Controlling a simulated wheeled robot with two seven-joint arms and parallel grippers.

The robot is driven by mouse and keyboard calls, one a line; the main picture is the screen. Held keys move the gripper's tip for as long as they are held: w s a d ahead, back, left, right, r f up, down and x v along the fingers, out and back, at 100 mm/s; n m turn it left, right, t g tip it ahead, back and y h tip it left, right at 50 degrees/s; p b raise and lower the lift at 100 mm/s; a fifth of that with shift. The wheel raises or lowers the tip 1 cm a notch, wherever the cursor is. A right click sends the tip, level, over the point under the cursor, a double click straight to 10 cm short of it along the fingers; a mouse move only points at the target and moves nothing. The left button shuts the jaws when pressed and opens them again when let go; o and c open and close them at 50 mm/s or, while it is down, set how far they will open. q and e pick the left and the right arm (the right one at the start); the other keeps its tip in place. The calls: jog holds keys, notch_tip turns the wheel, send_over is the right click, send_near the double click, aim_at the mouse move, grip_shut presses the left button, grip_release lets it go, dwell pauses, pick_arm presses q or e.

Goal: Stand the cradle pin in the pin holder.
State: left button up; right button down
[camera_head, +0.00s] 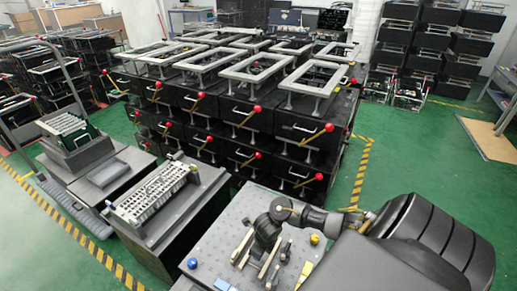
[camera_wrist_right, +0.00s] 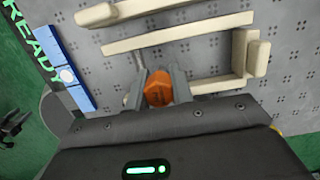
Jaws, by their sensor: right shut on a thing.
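My right gripper (camera_wrist_right: 158,92) is shut on an orange piece (camera_wrist_right: 158,88), seen end-on between its fingers. It may be the cradle pin, but its full shape is hidden. In the head view my right gripper (camera_head: 262,250) points down over the grey perforated table (camera_head: 225,240), among pale bars. Cream bars (camera_wrist_right: 180,35) lie on the table just beyond the fingers in the wrist view. I cannot tell which fitting is the pin holder.
A blue block (camera_wrist_right: 68,72) lies at the left in the wrist view. A blue knob (camera_head: 192,263) and a yellow knob (camera_head: 315,238) stand on the table. Stacked black units with red-knobbed levers (camera_head: 257,109) rise behind it. A grey fixture (camera_head: 150,200) stands to the left.

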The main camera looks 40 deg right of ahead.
jog(key=c, duration=1.2)
grip_release()
jog(key=shift+f, duration=0.1)
